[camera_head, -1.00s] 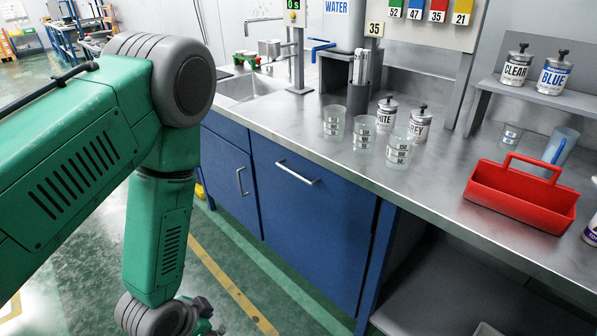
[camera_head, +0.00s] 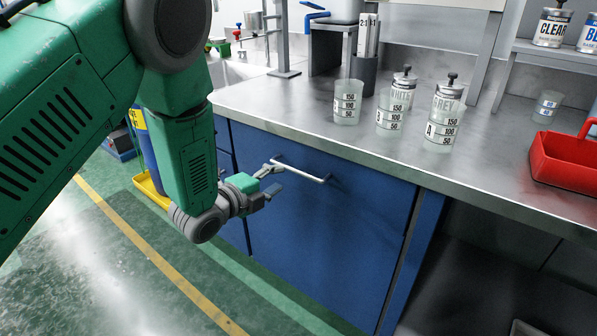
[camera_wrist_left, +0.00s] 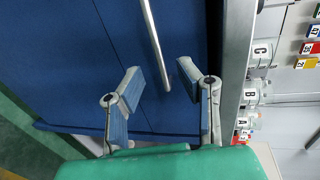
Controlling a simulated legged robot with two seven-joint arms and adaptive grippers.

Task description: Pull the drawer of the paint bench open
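The paint bench has a blue front panel (camera_head: 350,225) with a horizontal metal bar handle (camera_head: 305,171) near its top edge. The panel looks shut, flush with the bench. My left gripper (camera_head: 273,179) is at the left end of the handle, fingers apart. In the left wrist view, the blue front (camera_wrist_left: 60,60) fills the left and the handle (camera_wrist_left: 153,40) runs down from the top, ending near the gap between the open fingers (camera_wrist_left: 160,84). Whether the fingers touch the bar I cannot tell. My right gripper is out of view.
An open shelf space (camera_head: 470,270) lies right of the blue front. The green floor (camera_head: 120,230) before the bench is clear.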

